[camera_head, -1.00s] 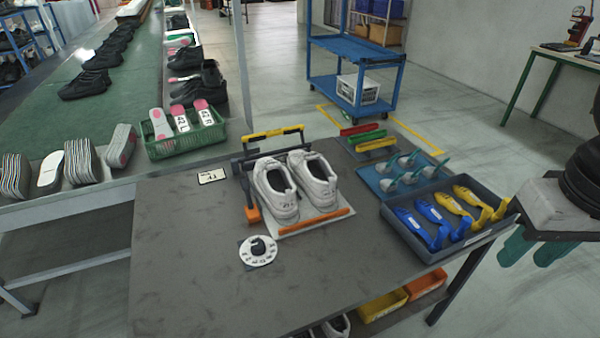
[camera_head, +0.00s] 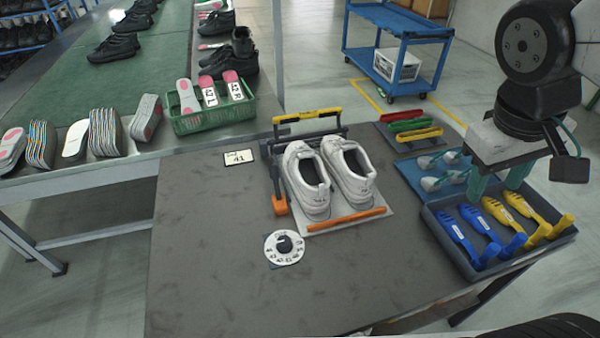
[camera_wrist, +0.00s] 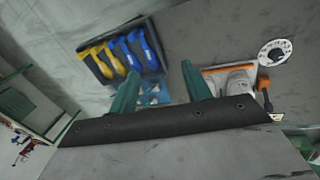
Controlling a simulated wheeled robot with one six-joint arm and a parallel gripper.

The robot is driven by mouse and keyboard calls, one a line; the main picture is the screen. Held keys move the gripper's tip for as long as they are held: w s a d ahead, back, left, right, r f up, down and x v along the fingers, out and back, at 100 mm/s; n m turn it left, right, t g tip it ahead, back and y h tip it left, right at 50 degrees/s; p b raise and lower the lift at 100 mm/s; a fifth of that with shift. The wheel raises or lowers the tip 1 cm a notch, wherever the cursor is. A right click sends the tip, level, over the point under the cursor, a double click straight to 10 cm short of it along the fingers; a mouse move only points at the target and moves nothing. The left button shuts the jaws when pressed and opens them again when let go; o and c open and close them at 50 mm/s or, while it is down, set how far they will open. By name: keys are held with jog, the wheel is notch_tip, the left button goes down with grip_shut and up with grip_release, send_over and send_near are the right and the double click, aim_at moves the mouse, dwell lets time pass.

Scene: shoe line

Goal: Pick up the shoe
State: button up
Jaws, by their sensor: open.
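A pair of white shoes stands side by side on a light plate with an orange front bar (camera_head: 346,220) on the grey table. My gripper (camera_head: 500,185) has green fingers and hangs above the right side of the table, over the grey tray, to the right of the shoes. It is open and empty. In the wrist view the two green fingers of my gripper (camera_wrist: 161,90) are apart, and part of a shoe (camera_wrist: 240,82) shows beyond the right finger, partly hidden.
The grey tray (camera_head: 440,238) holds blue and yellow tools. A blue tray (camera_head: 412,175) with white-and-teal items and red, green and yellow bars (camera_head: 408,125) lie behind. A round dial (camera_head: 284,249) and a "41" card (camera_head: 239,157) lie left of the shoes. The front left table is clear.

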jog(key=w+a+f+n+t+h, duration=0.1)
jog(key=w+n+h, duration=0.1)
jog(key=w, duration=0.3)
jog(key=w+a+f+n+h, duration=0.1)
jog(key=w+a+n+h, duration=0.15)
jog(key=w, duration=0.25)
jog(key=n+t+y, duration=0.2)
jog(key=n+t, duration=0.7)
jog(key=n, duration=0.5)
send_near(305, 155)
jog(key=w+f, duration=0.1)
jog(key=w, duration=0.1)
jog(key=x, duration=0.7)
jog(key=shift+d+f, duration=0.25)
jog(key=shift+d, duration=0.25)
grip_shut()
